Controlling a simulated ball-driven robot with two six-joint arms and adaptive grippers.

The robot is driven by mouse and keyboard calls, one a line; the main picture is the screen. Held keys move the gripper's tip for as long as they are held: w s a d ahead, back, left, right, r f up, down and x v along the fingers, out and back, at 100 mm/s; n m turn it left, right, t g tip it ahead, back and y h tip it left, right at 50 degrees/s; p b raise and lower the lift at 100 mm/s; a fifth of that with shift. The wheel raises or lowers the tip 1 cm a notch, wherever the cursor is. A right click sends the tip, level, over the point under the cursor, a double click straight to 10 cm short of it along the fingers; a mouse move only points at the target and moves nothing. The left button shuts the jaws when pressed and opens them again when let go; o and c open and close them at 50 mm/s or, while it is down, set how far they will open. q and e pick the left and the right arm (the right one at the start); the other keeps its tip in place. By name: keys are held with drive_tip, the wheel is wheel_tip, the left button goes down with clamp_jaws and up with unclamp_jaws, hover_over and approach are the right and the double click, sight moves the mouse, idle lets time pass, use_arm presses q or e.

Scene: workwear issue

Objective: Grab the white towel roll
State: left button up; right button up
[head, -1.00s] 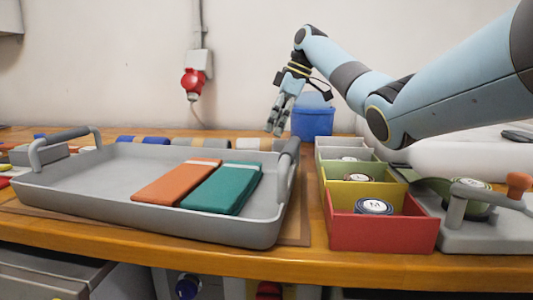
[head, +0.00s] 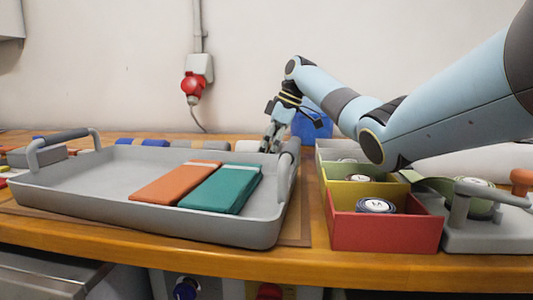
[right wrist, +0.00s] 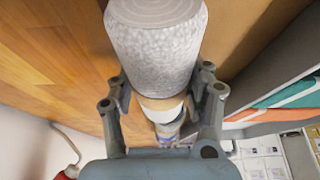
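The white towel roll (head: 247,146) lies on the wooden table behind the right end of the grey tray, partly hidden by the tray and my gripper. In the right wrist view the pale, textured roll (right wrist: 155,50) lies between the two fingers of my right gripper (right wrist: 163,82). A tan section shows beyond its pale part. The fingers are spread, one on each side of the roll; whether they touch it is not clear. In the head view my right gripper (head: 270,142) points down at the roll's right end. My left gripper is not in view.
The grey tray (head: 90,212) holds an orange and a teal folded item, and its raised handle (head: 287,170) is close to my gripper. More rolls, grey (head: 210,143) and blue (head: 154,142), line the back. A red bin (head: 385,232) and other bins stand right; a blue container (head: 310,122) is behind my arm.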

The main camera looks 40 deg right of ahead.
drive_tip(key=c, duration=0.6)
drive_tip(key=shift+r, duration=0.1)
